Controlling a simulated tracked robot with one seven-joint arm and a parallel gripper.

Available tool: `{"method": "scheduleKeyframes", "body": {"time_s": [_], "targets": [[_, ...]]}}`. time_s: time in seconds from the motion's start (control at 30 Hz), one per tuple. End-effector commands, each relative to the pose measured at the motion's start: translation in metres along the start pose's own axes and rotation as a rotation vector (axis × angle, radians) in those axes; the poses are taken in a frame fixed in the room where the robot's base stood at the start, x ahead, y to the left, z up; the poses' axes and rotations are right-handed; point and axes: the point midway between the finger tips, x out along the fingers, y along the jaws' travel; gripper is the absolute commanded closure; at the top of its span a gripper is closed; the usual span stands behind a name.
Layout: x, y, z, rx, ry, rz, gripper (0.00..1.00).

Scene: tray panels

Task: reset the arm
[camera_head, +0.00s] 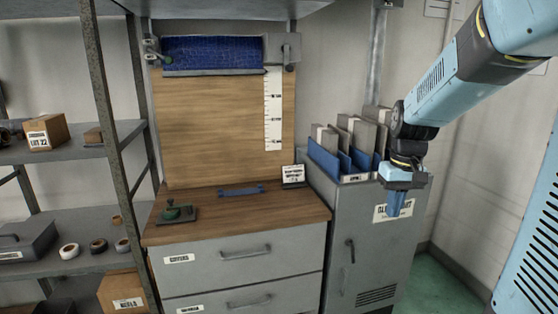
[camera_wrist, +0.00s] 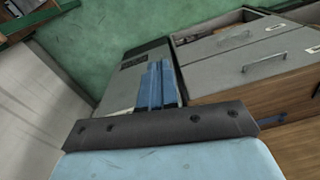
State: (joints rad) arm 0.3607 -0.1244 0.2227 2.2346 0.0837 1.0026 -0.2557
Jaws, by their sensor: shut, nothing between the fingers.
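My light-blue arm (camera_head: 440,85) reaches in from the upper right in the head view. My gripper (camera_head: 397,210) hangs with its blue fingers pointing down, in front of the upper part of the grey cabinet. The fingers are together with nothing between them. In the wrist view, the blue fingers (camera_wrist: 158,84) lie side by side beyond the dark wrist bar. I cannot tell how far the gripper is from the cabinet.
The grey cabinet (camera_head: 365,235) carries upright folders (camera_head: 350,140). Left of it stands a wooden-topped bench (camera_head: 290,205) with drawers, a small green tool (camera_head: 177,211) and a blue handle (camera_head: 240,190). Shelves (camera_head: 70,150) stand far left. Green floor (camera_head: 450,280) is clear at lower right.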

Motion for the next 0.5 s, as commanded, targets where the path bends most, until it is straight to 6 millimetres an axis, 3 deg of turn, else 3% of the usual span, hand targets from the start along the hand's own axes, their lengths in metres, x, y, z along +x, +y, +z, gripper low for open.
{"method": "scheduleKeyframes", "body": {"time_s": [0.2, 0.5], "targets": [[-0.032, -0.02, 0.036, 0.011, 0.108, 0.056, 1.0], [-0.061, -0.04, 0.088, 0.034, 0.265, 0.086, 1.0]]}}
